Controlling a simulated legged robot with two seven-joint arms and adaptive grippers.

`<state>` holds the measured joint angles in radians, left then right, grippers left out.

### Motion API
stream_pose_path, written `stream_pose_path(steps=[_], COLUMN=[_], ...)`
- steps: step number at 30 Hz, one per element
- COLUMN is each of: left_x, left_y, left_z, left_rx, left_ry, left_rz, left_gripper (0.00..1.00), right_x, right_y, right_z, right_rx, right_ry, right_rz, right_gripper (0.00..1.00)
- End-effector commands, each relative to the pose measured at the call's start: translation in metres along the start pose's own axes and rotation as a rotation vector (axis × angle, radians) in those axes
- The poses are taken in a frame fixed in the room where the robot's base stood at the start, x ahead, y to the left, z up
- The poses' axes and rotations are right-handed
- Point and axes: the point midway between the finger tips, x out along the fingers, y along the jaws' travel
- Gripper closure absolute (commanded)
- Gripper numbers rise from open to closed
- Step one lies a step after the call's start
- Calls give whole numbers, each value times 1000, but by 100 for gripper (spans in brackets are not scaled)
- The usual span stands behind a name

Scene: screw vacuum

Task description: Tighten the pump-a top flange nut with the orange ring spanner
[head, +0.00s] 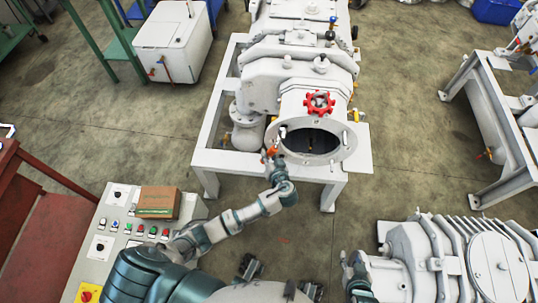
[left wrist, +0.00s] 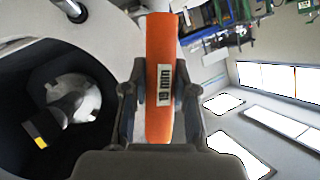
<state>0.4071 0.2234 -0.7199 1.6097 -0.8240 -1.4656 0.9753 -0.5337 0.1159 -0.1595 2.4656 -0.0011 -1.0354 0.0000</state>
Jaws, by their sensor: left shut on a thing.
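The orange spanner (left wrist: 163,50) is upright between the fingers of my left gripper (left wrist: 160,100) in the left wrist view; a label on it reads 19 mm. In the head view my left gripper (head: 272,160) is at the left rim of the round open flange (head: 345,150) of a white pump, with a bit of orange (head: 269,152) showing at its tip. The spanner's ring end is out of the wrist picture, so I cannot tell whether it sits on a nut. Several studs stand around the flange. My right gripper (head: 350,262) is small at the lower right; its fingers are unclear.
A red handwheel (head: 319,102) stands just behind the flange. The white frame (head: 215,125) carries the pump. A control panel (head: 95,240) with a cardboard box (head: 158,203) is at lower left. A ribbed machine (head: 460,260) fills the lower right. Floor is clear between.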

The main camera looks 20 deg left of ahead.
Motion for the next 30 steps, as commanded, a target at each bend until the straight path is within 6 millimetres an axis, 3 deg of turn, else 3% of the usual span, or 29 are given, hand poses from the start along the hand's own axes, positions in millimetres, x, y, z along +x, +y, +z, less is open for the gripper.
stream_pose_path(steps=[30], left_x=[4], left_y=[2], left_z=[-8], left_rx=[-1], left_ry=[2], left_rz=[0], left_gripper=[100], right_x=[-2], right_y=[0], right_z=[-2], right_rx=[0], right_ry=[2], right_rz=[0], right_gripper=[60])
